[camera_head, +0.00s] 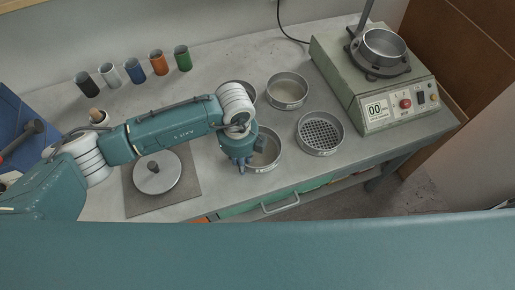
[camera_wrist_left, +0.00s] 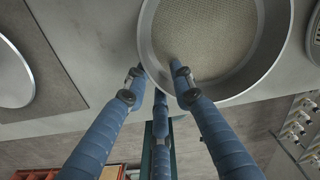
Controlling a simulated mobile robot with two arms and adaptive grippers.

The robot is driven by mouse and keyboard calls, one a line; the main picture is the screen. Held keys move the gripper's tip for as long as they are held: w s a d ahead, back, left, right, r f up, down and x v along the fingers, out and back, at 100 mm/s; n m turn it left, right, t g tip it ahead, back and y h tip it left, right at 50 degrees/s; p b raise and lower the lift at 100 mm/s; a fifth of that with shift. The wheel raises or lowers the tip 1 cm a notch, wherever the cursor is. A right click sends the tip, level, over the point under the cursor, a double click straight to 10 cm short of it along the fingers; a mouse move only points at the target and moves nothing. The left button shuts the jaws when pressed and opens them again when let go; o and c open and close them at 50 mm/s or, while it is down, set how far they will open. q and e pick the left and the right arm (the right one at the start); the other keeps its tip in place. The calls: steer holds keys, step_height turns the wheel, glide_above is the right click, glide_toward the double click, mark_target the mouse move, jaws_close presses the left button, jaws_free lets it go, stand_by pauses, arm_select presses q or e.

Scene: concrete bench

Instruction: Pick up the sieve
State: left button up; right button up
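Several round metal sieves stand on the bench. The sieve nearest my left gripper (camera_head: 242,166) is a shallow silver ring with a fine mesh (camera_head: 267,158), near the front edge and partly hidden by the gripper. In the left wrist view the same sieve (camera_wrist_left: 275,45) fills the top, with its mesh floor showing. My left gripper (camera_wrist_left: 158,78) is open, its blue fingers spread at the sieve's near rim. One fingertip overlaps the sieve's inside and another appears outside the wall. I cannot tell whether they touch it. My right gripper is not in view.
Other sieves stand close by: a coarse one (camera_head: 320,134), a fine one (camera_head: 287,92) and one behind my arm (camera_head: 236,87). A shaker machine (camera_head: 385,85) stands right. A round lidded plate (camera_head: 157,173) lies left. Coloured cups (camera_head: 158,62) line the back.

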arm_select(q)
jaws_close()
